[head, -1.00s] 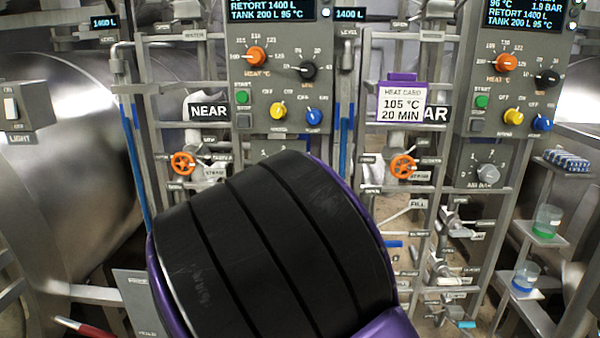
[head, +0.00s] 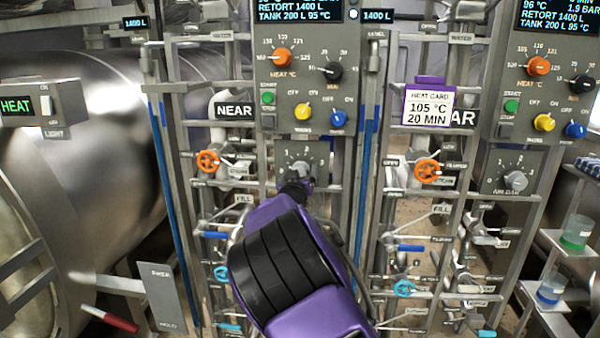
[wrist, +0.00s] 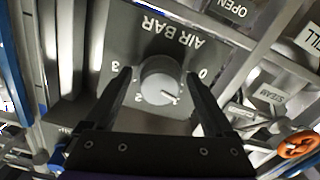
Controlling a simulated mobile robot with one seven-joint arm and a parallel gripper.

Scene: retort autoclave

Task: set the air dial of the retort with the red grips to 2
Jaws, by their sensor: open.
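The air dial in front of my gripper is a round grey knob (wrist: 160,82) on a grey plate marked AIR BAR, upside down in the wrist view. Its white mark points at or close to 1; the 2 is beside it, to the left in that view. My gripper (wrist: 158,76) is open, one finger on each side of the knob, with no clear contact seen. In the head view this air dial (head: 299,169) sits under the NEAR panel, partly covered by my wrist. A red grip (head: 110,319) shows at the lower left, by the left steel retort (head: 110,130).
A second air dial (head: 515,180) is on the right panel. Orange handwheels (head: 208,161) and pipe racks flank the near dial. A heat card (head: 430,105) reads 105 °C, 20 MIN. Beakers (head: 577,232) stand on shelves at the right.

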